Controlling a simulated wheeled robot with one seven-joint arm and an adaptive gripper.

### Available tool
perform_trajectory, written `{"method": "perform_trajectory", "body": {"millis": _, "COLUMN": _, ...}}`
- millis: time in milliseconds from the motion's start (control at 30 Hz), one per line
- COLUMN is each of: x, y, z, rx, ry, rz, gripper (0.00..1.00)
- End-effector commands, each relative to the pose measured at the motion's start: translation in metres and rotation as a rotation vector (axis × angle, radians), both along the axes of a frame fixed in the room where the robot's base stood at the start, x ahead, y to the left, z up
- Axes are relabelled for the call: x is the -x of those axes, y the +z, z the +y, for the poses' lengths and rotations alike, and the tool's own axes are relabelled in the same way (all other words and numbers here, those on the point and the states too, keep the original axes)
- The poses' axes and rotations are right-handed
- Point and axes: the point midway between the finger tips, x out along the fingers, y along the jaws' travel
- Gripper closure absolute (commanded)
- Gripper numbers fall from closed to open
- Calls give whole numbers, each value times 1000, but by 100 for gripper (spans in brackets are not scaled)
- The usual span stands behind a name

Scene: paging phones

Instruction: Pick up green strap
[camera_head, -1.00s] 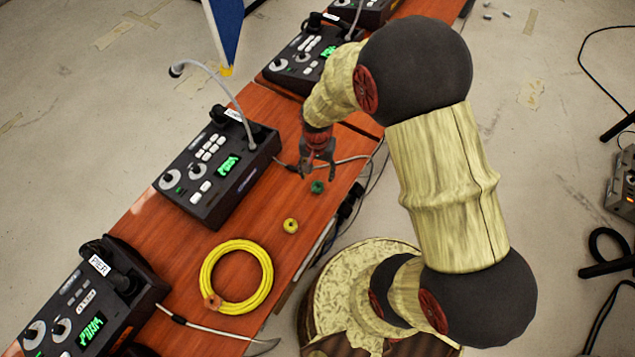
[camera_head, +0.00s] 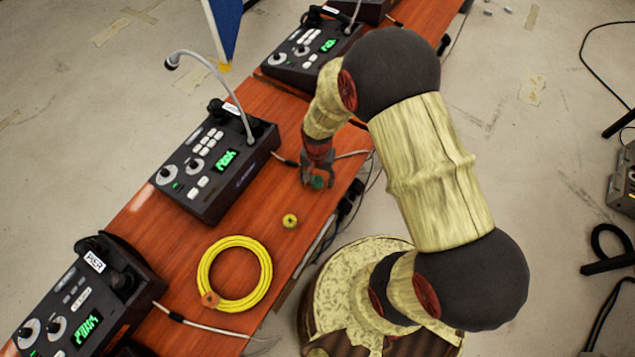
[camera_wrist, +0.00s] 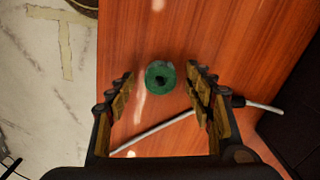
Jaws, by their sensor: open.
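The green strap (camera_wrist: 160,77) is a small rolled ring with a dark centre, lying on the wooden table. In the wrist view it sits between the fingertips of my gripper (camera_wrist: 160,88), which are spread on either side of it with gaps. In the head view my gripper (camera_head: 318,181) is low over the table, and the green strap (camera_head: 317,182) shows partly between its fingers. My gripper is open and holds nothing.
A small yellow roll (camera_head: 290,221) and a yellow cable coil (camera_head: 235,273) lie nearer on the table (camera_head: 190,262). A paging phone (camera_head: 216,165) stands left of my gripper. A grey cable (camera_wrist: 160,127) crosses the table below the fingers in the wrist view.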

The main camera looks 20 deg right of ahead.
Motion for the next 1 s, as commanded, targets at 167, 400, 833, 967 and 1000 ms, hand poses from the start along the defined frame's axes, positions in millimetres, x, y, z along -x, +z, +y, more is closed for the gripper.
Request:
{"method": "perform_trajectory", "body": {"millis": 167, "x": 0, "y": 0, "z": 0, "rx": 0, "ry": 0, "rz": 0, "gripper": 54}}
{"method": "perform_trajectory", "body": {"millis": 400, "x": 0, "y": 1, "z": 0, "rx": 0, "ry": 0, "rz": 0, "gripper": 68}}
{"method": "perform_trajectory", "body": {"millis": 833, "x": 0, "y": 1, "z": 0, "rx": 0, "ry": 0, "rz": 0, "gripper": 82}}
{"method": "perform_trajectory", "body": {"millis": 967, "x": 0, "y": 4, "z": 0, "rx": 0, "ry": 0, "rz": 0, "gripper": 82}}
{"method": "perform_trajectory", "body": {"millis": 1000, "x": 0, "y": 6, "z": 0, "rx": 0, "ry": 0, "rz": -1, "gripper": 82}}
